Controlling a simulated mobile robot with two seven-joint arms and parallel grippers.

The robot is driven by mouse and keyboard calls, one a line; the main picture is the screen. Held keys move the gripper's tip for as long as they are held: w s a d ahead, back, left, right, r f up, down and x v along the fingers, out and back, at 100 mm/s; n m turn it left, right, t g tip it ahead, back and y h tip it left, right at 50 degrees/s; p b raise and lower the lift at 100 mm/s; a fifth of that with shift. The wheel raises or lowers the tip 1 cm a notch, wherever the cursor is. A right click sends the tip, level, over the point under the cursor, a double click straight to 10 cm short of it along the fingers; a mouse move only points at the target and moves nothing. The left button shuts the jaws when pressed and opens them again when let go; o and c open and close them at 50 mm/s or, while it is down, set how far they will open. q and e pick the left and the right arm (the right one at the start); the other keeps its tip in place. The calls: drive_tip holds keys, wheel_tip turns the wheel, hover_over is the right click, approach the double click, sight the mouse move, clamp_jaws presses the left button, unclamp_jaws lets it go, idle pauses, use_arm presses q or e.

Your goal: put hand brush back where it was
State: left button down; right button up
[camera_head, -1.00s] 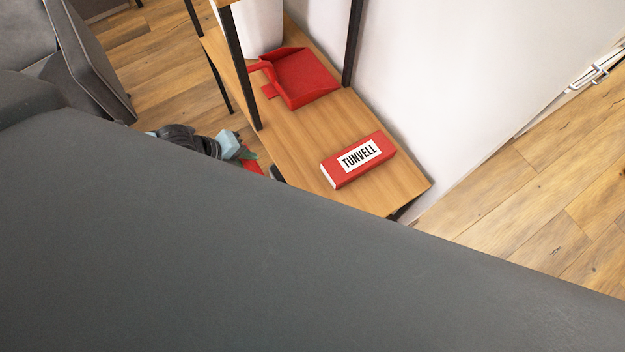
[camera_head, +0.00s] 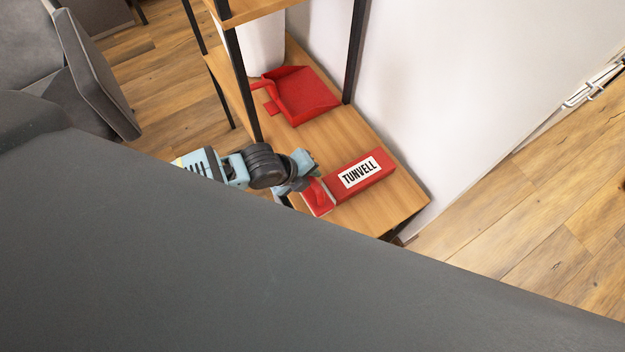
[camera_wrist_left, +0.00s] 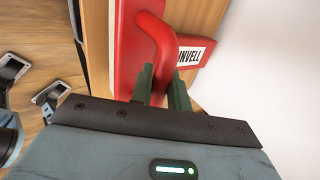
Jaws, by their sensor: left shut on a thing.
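The red hand brush is in my left gripper (camera_head: 310,172), at the near edge of the wooden shelf. A small part of the brush (camera_head: 318,195) shows at the left end of the red TUNVELL box (camera_head: 365,180); I cannot tell whether they touch. In the left wrist view the brush's curved red handle (camera_wrist_left: 158,38) runs down between the green fingers of my left gripper (camera_wrist_left: 163,90), which is shut on it. The brush's long red body (camera_wrist_left: 126,45) lies left of the handle. Its bristles are hidden. My right gripper is not in view.
A red dustpan (camera_head: 302,97) lies farther back on the wooden shelf board (camera_head: 340,135), by a white bin (camera_head: 266,45). Black shelf posts (camera_head: 243,85) rise beside it. A white wall (camera_head: 450,90) stands behind. A grey surface (camera_head: 250,270) covers the front.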

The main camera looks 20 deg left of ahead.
use_arm(q)
drive_tip(key=shift+w+d, duration=0.15)
drive_tip(key=shift+d, duration=0.3)
drive_tip(key=shift+f, duration=1.75)
drive_tip(key=shift+f+b, duration=0.15)
drive_tip(key=shift+b, duration=0.15)
drive_tip(key=c, duration=1.3)
unclamp_jaws()
drive_tip(key=shift+c, duration=0.2)
drive_tip(key=shift+a+r, duration=0.1)
drive_tip(key=shift+r, duration=0.2)
drive_tip(key=p+v, duration=0.2)
drive_tip(key=v, duration=0.9)
drive_tip(key=shift+s+r, duration=0.25)
